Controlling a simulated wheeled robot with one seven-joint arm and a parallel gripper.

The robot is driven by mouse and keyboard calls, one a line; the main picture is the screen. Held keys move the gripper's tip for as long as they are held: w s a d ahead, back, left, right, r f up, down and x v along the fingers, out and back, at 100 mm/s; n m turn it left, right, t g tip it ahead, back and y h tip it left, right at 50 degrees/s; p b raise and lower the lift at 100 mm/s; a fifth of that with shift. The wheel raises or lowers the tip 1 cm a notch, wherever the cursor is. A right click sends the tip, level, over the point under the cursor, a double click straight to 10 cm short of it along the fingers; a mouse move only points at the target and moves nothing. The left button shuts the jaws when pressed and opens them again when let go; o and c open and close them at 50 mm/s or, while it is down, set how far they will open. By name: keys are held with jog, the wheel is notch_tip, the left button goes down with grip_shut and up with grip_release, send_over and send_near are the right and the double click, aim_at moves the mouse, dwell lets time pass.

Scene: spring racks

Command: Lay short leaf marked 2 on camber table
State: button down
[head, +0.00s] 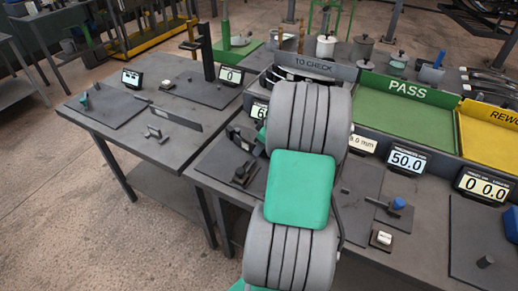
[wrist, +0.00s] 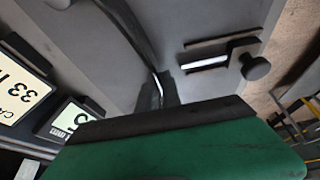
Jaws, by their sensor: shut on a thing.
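My gripper (wrist: 166,92) shows in the wrist view just beyond its own green and dark body. It is shut on a narrow dark steel leaf (wrist: 130,38) that runs from the fingers toward the top edge. No number on the leaf is legible. In the head view my arm hides the gripper and the leaf. The wrist view shows a grey bench surface under the leaf, and a display (wrist: 22,88), upside down, with label letters that seem to begin "CA". I cannot tell whether the leaf touches the surface.
A fixture with a dark round knob (wrist: 256,67) stands right of the leaf. A second display (wrist: 72,118) stands near the first. In the head view a green PASS tray (head: 405,118) and a yellow REWORK tray (head: 488,140) lie right. The left table (head: 150,150) has low fixtures.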

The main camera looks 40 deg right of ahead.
jog(key=shift+w+d+r, duration=0.15)
jog(key=shift+w+d, duration=0.1)
jog(key=shift+d, duration=0.3)
dwell(0.6)
jog(key=c, duration=1.5)
grip_release()
jog(key=shift+s, duration=0.1)
jog(key=shift+o, duration=1)
jog(key=shift+a+f, duration=0.1)
jog(key=shift+f, duration=0.15)
jog(key=o, duration=0.3)
jog(key=shift+o, duration=0.2)
jog(key=shift+r, duration=0.1)
notch_tip(320, 180, up, 8)
jog(key=p, duration=0.5)
